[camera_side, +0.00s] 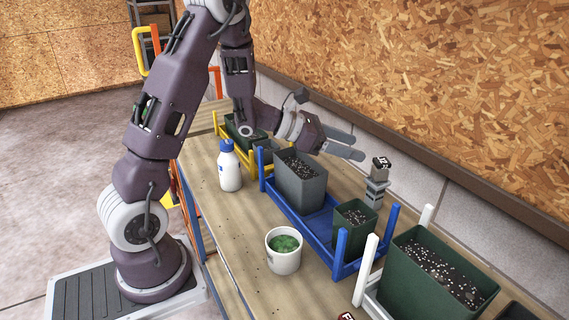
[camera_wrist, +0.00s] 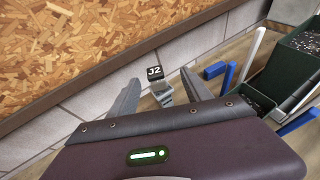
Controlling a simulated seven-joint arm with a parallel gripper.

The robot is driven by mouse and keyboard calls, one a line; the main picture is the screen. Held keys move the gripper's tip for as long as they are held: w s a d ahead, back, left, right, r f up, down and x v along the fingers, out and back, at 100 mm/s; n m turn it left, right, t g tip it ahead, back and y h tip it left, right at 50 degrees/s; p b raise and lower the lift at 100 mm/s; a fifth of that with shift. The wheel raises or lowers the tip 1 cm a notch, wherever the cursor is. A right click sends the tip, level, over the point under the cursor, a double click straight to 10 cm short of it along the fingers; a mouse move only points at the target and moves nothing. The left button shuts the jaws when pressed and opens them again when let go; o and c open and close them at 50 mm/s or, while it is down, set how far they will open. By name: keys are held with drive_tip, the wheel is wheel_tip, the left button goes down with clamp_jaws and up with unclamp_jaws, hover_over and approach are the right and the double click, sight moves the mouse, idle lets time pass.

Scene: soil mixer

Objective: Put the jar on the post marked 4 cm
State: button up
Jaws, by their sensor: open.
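My gripper (camera_side: 346,143) is open and empty, its two grey fingers pointing right above the back of the bench. Beyond the fingertips stands a small grey stepped piece (camera_side: 376,191) with a black block (camera_side: 381,163) on top. In the wrist view the block (camera_wrist: 155,73) reads "J2" and shows between my fingers (camera_wrist: 163,88), apart from both. A white round tub (camera_side: 283,262) with green contents stands upright at the bench front; I cannot tell which object is the jar. No mark reading 4 cm is legible.
A blue rack (camera_side: 310,224) holds a grey planter (camera_side: 300,184) and a green pot (camera_side: 354,226) below and beside my gripper. A white bottle (camera_side: 230,170) stands at left. A large green planter (camera_side: 436,276) in a white rack is at right. The wall (camera_side: 450,90) is close behind.

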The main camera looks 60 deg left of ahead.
drive_tip(key=s+d+r+m+g+h, duration=0.2)
drive_tip(key=s+d+r+m, duration=0.25)
drive_tip(key=d, duration=0.25)
drive_tip(key=s+d+r+m+g+h, duration=0.25)
drive_tip(key=d+r+m, duration=0.2)
drive_tip(key=d, duration=0.25)
drive_tip(key=s+d+r+m+g, duration=0.1)
drive_tip(key=s+d+m+g, duration=0.35)
drive_tip(key=s+m, duration=0.4)
drive_tip(key=s+a+f+m+y, duration=0.15)
drive_tip(key=s+m+y, duration=0.35)
drive_tip(key=s+m, duration=0.5)
drive_tip(key=s+a+f+m+t+y, duration=0.1)
drive_tip(key=s+a+m+t+y, duration=0.1)
drive_tip(key=s+a+y, duration=0.3)
drive_tip(key=shift+s+a+f+m, duration=0.2)
drive_tip(key=shift+a+m, duration=0.45)
drive_tip(key=shift+a, duration=0.5)
